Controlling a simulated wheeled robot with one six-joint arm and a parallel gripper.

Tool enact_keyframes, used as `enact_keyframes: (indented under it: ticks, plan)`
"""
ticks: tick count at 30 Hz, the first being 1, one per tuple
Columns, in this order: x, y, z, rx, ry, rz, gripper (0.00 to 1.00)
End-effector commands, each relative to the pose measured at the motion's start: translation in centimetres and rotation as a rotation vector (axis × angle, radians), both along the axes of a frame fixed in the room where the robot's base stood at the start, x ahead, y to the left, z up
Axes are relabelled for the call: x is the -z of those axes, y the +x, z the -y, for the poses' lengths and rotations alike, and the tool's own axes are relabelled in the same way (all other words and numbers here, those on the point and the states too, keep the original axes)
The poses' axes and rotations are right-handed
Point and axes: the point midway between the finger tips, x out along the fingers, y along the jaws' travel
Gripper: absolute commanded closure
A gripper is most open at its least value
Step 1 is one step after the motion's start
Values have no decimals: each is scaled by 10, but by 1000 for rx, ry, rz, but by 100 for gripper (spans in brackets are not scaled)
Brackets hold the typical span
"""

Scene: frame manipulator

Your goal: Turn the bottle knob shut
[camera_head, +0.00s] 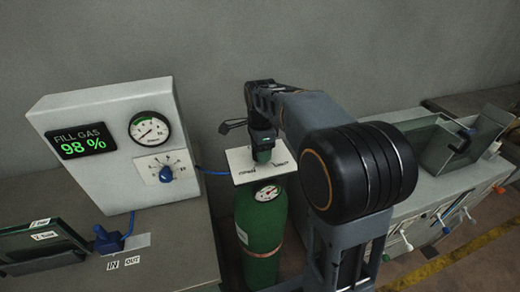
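The green gas bottle (262,232) stands upright in the middle of the view, with a small round gauge (267,193) near its top. A white plate (242,166) with dark lettering and arrows sits above it. A small green part, which looks like the bottle knob (263,156), rises from the plate's middle. My gripper (263,144) points down right over it, at or touching its top. The fingers are dark and small here, so I cannot tell whether they are closed on the knob.
At left, a grey panel (88,183) carries a display reading "FILL GAS 98 %", a dial gauge (149,128) and a blue knob (166,174). A blue hose (213,172) runs towards the bottle. A grey bench (412,200) with several levers stands at right, partly behind my arm.

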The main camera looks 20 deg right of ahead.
Motion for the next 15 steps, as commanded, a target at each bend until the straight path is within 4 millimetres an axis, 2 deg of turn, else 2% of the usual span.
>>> enact_keyframes:
  ticks: [1,7,15]
  plan:
    - [0,0,0,0,0,0,50]
    - [0,0,0,0,0,0,68]
    - [0,0,-1,-40,1,0,68]
